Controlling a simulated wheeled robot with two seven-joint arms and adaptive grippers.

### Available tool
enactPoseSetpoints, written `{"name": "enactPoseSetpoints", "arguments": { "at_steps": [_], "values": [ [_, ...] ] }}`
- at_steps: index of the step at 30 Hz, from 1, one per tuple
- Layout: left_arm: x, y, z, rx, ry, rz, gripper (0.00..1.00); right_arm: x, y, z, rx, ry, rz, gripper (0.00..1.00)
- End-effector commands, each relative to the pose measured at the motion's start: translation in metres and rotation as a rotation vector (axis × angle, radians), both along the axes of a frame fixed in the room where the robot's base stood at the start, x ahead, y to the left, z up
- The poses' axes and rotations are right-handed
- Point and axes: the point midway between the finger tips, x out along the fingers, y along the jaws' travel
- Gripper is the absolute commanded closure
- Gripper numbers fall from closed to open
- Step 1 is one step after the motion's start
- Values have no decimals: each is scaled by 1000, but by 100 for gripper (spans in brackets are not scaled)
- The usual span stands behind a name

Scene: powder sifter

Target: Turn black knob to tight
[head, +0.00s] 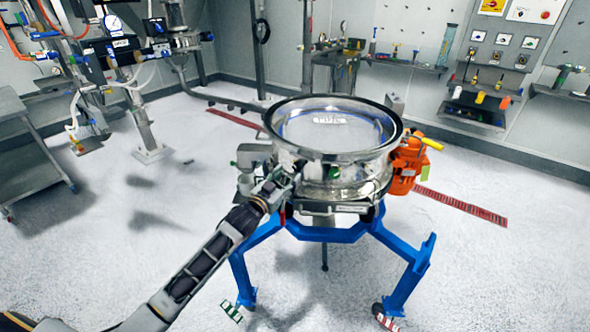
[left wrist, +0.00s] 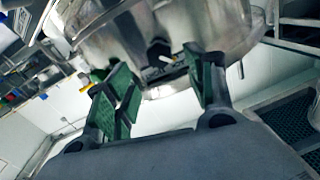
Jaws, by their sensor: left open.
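The powder sifter (head: 335,165) is a round steel drum on a blue stand in the middle of the head view. My left gripper (head: 284,177) is at the drum's front left side. In the left wrist view its green-padded fingers (left wrist: 160,75) are spread apart, with the steel drum (left wrist: 110,35) beyond them. A small dark part with a pale tip, likely the black knob (left wrist: 157,50), shows on the drum between the fingers. I cannot tell whether the fingers touch it. In the head view the knob is not clearly seen. My right gripper is out of view.
An orange motor (head: 407,165) with a yellow handle sits at the sifter's right side. The blue stand (head: 330,234) spreads its legs over the floor. A grey cart (head: 30,150) stands at the left, and shelves line the back wall. The floor around is mostly clear.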

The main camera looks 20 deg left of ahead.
Motion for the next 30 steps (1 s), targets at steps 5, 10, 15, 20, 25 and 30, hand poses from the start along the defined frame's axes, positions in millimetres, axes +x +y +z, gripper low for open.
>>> {"name": "enactPoseSetpoints", "arguments": {
  "at_steps": [5,10,15,20,25,30],
  "values": [
    [14,-3,1,-1,-1,1,46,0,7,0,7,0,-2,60],
    [26,-7,1,0,-2,0,46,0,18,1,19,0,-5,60],
    [38,-9,1,0,-1,1,46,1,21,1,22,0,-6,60],
    [49,-12,0,0,0,0,46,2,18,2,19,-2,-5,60],
    [56,-14,1,0,-1,0,46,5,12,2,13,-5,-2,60],
    [59,-15,0,0,0,0,46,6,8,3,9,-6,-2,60]
  ]
}}
